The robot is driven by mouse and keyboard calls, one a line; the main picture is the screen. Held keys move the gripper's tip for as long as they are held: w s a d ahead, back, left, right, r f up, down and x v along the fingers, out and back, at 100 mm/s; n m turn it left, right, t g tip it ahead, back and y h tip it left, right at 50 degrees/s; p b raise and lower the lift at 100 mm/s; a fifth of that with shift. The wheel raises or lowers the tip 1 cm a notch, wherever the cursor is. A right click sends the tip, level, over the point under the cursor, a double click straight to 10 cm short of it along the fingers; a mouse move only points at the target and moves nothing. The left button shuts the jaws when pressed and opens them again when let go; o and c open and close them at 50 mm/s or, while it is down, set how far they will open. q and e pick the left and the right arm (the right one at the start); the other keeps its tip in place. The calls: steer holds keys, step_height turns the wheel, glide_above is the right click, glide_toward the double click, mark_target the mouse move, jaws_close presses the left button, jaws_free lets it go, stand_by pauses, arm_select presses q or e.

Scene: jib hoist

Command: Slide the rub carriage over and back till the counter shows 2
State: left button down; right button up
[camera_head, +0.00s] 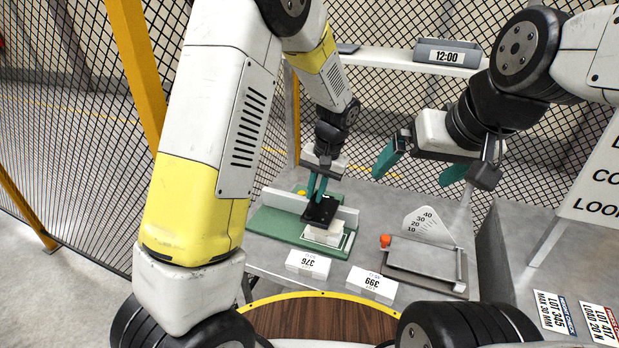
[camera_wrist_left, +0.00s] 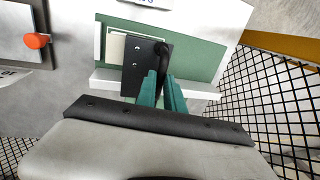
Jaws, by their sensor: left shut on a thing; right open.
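The rub carriage (camera_head: 319,210) is a black plate with an upright black handle, over a green base (camera_head: 283,228) with a pale rail (camera_head: 285,201) behind. A white block (camera_head: 323,234) lies in front of the plate. My left gripper (camera_head: 317,195) is shut on the carriage handle; the left wrist view shows its teal fingers (camera_wrist_left: 161,92) at the handle (camera_wrist_left: 164,60), above the black plate (camera_wrist_left: 140,66). My right gripper (camera_head: 421,170) is open and empty, above the table to the right. I cannot make out a counter reading 2.
A grey fixture with a dial (camera_head: 424,224) and an orange knob (camera_head: 385,240) stands right of the green base. White number cards (camera_head: 308,264) lie in front. Mesh fence surrounds the bench.

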mark_target(322, 212)
arm_select(q)
steer(key=shift+s+d, duration=0.1)
steer(key=shift+d, duration=0.2)
steer(key=c, duration=1.5)
jaws_free()
steer(key=shift+o, duration=0.2)
steer(key=shift+r, duration=0.1)
step_height(322, 212, up, 8)
steer(key=d, duration=0.1)
steer(key=shift+s+d+f, duration=0.2)
steer(key=shift+s, duration=0.05)
